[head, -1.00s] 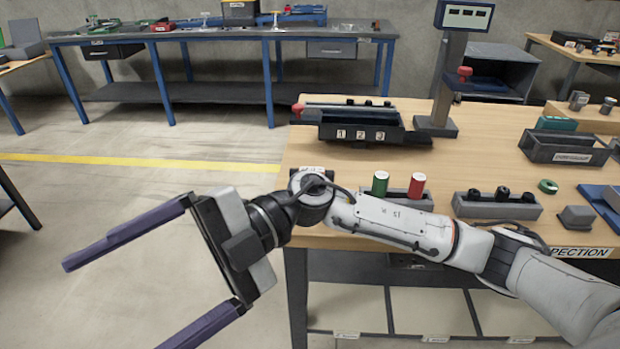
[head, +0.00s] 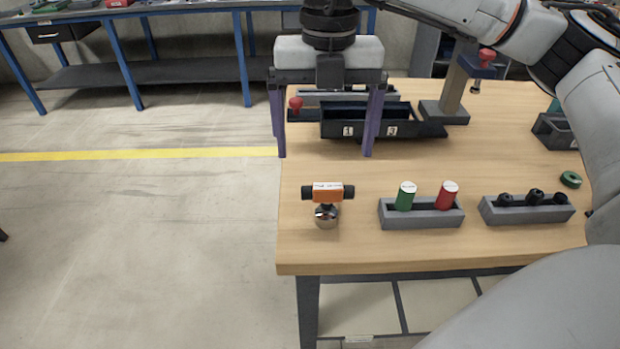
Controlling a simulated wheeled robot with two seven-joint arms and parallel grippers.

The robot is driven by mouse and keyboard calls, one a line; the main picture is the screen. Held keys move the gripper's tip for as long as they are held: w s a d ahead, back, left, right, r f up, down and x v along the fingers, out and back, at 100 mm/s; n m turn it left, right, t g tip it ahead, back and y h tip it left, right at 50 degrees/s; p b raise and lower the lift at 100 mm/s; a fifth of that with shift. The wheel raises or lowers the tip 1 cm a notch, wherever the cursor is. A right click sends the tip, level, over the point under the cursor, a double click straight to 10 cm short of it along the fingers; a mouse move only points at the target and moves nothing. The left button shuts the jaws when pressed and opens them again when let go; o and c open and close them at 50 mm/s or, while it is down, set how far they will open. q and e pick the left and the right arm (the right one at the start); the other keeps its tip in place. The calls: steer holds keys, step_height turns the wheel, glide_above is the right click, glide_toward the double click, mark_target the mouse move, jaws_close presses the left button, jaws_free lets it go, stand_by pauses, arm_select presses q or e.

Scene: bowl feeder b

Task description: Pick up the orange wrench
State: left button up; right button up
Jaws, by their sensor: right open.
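The orange wrench (head: 328,192), an orange block with dark ends and a white label, sits on a round metallic base (head: 326,216) near the table's left front corner. It lies crosswise in the head view. My right gripper (head: 324,155) is open and empty, with its two purple fingers pointing down. Its fingertips show higher in the picture than the wrench, one on each side of it, and are apart from it. I cannot tell their exact height over the table. My left gripper is not in view.
A dark numbered bin tray (head: 375,121) shows behind my right fingers. A grey holder (head: 432,217) with green and red cylinders stands right of the wrench, then another holder (head: 530,214) with black knobs. The wooden table (head: 300,258) is bare around the wrench.

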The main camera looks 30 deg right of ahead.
mark_target(328, 186)
steer(key=f, duration=0.2)
steer(key=s+f, duration=0.1)
steer(key=f, duration=0.1)
steer(key=shift+f, duration=0.1)
steer(key=f, duration=0.3)
steer(key=f+p, duration=0.1)
steer(key=f, duration=0.1)
steer(key=shift+s, duration=0.25)
steer(key=shift+f, duration=0.15)
steer(key=c, duration=1.4)
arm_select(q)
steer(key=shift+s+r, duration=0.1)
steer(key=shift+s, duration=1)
arm_select(e)
steer(key=shift+c, duration=0.4)
